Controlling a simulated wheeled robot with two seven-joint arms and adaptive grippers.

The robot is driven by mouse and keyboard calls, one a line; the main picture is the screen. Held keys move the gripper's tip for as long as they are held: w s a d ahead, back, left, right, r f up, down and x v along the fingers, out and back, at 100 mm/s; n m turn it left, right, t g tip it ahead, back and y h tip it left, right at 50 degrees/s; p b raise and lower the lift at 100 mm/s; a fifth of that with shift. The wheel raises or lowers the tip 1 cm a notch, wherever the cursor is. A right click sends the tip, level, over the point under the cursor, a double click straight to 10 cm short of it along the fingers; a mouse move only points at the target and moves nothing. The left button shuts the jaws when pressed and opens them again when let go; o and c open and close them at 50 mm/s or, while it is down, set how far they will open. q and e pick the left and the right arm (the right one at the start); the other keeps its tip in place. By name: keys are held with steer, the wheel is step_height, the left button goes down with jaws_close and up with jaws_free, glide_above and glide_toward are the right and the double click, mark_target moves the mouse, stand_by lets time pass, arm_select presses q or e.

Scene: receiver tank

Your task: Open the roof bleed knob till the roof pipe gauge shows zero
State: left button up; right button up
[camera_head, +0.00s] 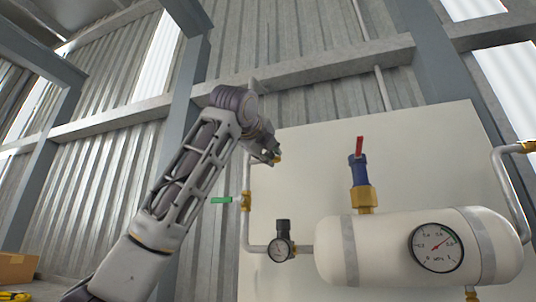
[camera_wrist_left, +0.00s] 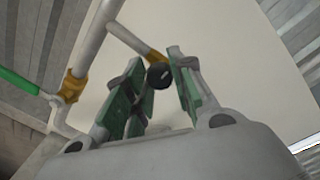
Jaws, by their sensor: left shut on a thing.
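The bleed knob is a small dark round knob (camera_wrist_left: 159,75) on a brass stem (camera_wrist_left: 155,56), which joins a grey pipe in the left wrist view. My left gripper (camera_wrist_left: 158,88) has its green-padded fingers on either side of the knob and is shut on it. In the head view my left gripper (camera_head: 268,153) is at the pipe's upper part, with a bit of brass showing at its tip; the knob is mostly hidden there. Which gauge is the roof pipe gauge, I cannot tell. My right gripper is not in view.
A white tank (camera_head: 385,248) carries a large gauge (camera_head: 435,247), its red needle pointing up and right. A green-handled valve (camera_head: 221,200) and red-handled valve (camera_head: 360,147) are nearby.

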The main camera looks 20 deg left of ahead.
arm_select(q)
steer(key=shift+w+d+f, duration=0.1)
steer(key=shift+f, duration=0.15)
steer(key=o, duration=0.8)
steer(key=shift+c, duration=0.2)
steer(key=o, duration=0.3)
steer(key=shift+r, duration=0.15)
steer(key=s, duration=1.2)
steer(key=shift+s+r, duration=0.15)
steer(key=shift+r, duration=0.05)
